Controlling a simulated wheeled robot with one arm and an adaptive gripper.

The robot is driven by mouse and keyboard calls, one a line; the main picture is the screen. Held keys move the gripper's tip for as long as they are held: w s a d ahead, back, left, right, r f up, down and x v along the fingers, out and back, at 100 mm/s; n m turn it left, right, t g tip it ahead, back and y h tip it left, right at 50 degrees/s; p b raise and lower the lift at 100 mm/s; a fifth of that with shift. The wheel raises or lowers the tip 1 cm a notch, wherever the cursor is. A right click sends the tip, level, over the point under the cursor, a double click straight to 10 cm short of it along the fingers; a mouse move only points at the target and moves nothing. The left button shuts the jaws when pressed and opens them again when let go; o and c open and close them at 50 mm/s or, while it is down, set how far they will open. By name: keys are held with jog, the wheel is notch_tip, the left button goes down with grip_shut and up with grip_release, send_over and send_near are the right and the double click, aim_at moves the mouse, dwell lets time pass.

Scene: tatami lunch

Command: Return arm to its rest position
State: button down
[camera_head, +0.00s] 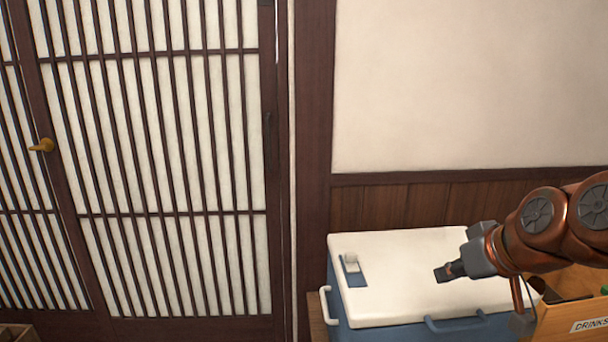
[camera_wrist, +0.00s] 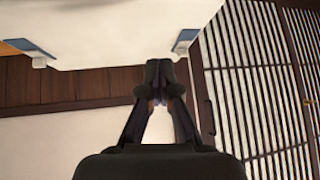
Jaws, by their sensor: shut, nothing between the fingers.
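My gripper (camera_head: 447,272) is at the end of my copper-coloured arm, which reaches in from the right in the head view. It is shut and empty, in front of or above the white lid of a blue cooler (camera_head: 400,285). The gap between the gripper and the lid is hard to judge. In the wrist view my gripper (camera_wrist: 160,68) shows its dark fingers meeting at the tips. The white lid (camera_wrist: 110,30) shows at the top of that view, with a blue and white latch at each side.
A cardboard box labelled DRINKS (camera_head: 570,318) stands right of the cooler, partly behind my arm, with dark items inside. A slatted sliding door (camera_head: 165,180) fills the left. A wood-panelled wall (camera_head: 400,205) is behind the cooler. A wooden crate (camera_head: 18,333) shows at the bottom left.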

jog(key=s+a+r+m+g+h+p, duration=0.1)
jog(key=s+a+r+g+p, duration=0.1)
jog(key=s+p, duration=0.6)
jog(key=s+a+r+g+h+p, duration=0.1)
jog(key=s+r+g+p, duration=0.3)
jog(key=s+p, duration=0.4)
jog(key=s+a+r+m+g+h+p, duration=0.1)
jog(key=s+a+r+g+p, duration=0.2)
jog(key=s+p, duration=0.5)
jog(key=shift+s+r+m+p, duration=0.15)
jog(key=shift+m+p, duration=0.15)
jog(key=shift+p, duration=0.3)
